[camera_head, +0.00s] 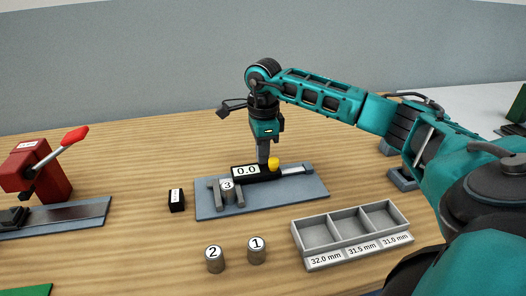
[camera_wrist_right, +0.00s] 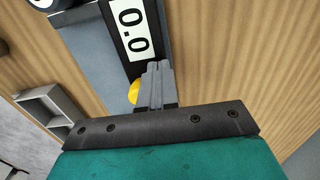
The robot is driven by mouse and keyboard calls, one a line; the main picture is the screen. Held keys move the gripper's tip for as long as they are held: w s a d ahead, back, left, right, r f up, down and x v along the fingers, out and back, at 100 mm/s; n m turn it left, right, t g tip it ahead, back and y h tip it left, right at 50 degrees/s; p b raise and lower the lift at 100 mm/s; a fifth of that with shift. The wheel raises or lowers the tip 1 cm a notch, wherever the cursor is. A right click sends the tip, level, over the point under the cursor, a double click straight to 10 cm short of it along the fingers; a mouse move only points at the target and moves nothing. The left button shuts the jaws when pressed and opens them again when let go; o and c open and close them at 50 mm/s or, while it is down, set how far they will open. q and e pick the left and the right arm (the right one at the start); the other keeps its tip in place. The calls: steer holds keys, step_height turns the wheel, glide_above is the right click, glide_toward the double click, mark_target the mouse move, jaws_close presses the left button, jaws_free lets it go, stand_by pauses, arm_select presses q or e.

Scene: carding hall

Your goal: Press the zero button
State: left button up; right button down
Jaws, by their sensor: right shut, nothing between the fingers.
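A caliper (camera_head: 294,170) lies on a grey-blue plate (camera_head: 270,203); its black display (camera_head: 247,171) reads 0.0. The display also shows in the right wrist view (camera_wrist_right: 136,31). A yellow button (camera_head: 274,163) sits at the display's right end, and it shows partly in the right wrist view (camera_wrist_right: 133,92). My right gripper (camera_head: 263,160) is shut and empty, fingers pointing down at the display just beside the button. I cannot tell whether the fingertips touch the display. A cylinder marked 3 (camera_head: 228,194) stands between the caliper's jaws. My left gripper is not in view.
Cylinders marked 2 (camera_head: 215,262) and 1 (camera_head: 257,252) stand in front of the plate. A grey three-compartment tray (camera_head: 312,240) with size labels is at the right. A small black block (camera_head: 176,203) and a red-handled device (camera_head: 45,175) are at the left.

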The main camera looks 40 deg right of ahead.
steer(key=shift+s+a+f, duration=0.15)
steer(key=shift+s+f, duration=0.1)
steer(key=shift+f, duration=0.35)
steer(key=r+p, duration=0.1)
steer(key=r, duration=0.1)
steer(key=r+p, duration=0.3)
steer(key=r, duration=0.1)
steer(key=shift+w+r, duration=0.1)
steer(key=shift+w, duration=0.15)
step_height(320, 180, up, 9)
steer(key=shift+s, duration=0.1)
